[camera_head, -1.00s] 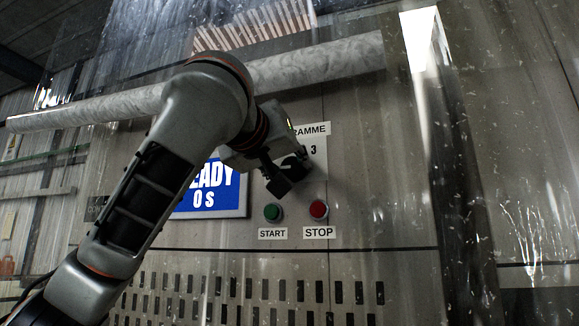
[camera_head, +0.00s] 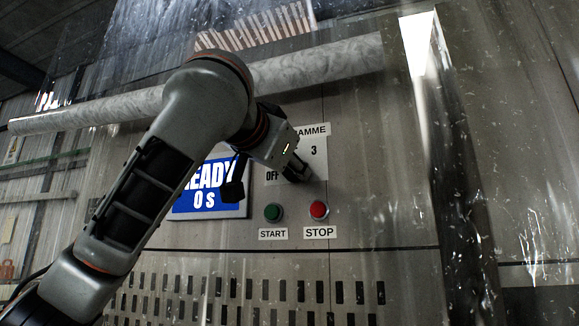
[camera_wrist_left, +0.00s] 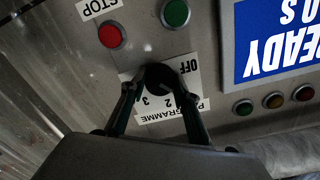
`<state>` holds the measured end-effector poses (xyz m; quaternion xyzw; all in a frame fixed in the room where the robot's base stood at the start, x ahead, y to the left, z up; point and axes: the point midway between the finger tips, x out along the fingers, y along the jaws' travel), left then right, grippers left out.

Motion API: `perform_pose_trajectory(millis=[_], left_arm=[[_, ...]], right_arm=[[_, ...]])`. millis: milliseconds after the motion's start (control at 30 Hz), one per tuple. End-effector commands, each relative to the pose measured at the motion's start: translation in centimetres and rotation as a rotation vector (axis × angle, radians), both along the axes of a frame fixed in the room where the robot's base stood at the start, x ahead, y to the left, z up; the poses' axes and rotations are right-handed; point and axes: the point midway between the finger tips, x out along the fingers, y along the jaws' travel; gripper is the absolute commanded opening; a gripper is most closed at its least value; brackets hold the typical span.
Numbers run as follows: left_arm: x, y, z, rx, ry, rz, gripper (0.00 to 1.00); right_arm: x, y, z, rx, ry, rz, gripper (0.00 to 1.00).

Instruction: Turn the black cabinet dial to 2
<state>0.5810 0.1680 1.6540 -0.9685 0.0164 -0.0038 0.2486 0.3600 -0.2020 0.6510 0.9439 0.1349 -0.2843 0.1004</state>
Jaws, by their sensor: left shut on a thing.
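The black cabinet dial (camera_wrist_left: 158,77) sits on a white label plate (camera_wrist_left: 152,118) marked OFF, 2, 3 and PROGRAMME, seen upside down in the left wrist view. My left gripper (camera_wrist_left: 157,86) is shut on the dial, one dark finger on each side of it. I cannot tell which mark the dial points to. In the head view my left gripper (camera_head: 299,172) is at the plate, between OFF at its left and 3 at its upper right; it hides most of the dial there. My right gripper is not in view.
The green START button (camera_head: 273,212) and red STOP button (camera_head: 319,209) are just below the plate. A blue screen (camera_head: 207,190) reading READY 0 s is at left, partly behind my arm. Small green, yellow and red lamps (camera_wrist_left: 273,100) show in the wrist view.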

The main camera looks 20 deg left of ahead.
Motion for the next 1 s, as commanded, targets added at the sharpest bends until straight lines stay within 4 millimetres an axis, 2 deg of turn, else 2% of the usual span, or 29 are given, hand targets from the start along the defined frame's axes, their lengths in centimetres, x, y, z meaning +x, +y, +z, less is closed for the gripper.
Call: perform_pose_trajectory(millis=[600,1000], left_arm=[[-0.1,0.0,0.3,0.546,-0.023,-0.001,0.09],[-0.1,0.0,0.2,0.725,-0.028,0.0,0.09]], right_arm=[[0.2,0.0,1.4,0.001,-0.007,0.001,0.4],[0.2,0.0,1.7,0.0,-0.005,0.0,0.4]])
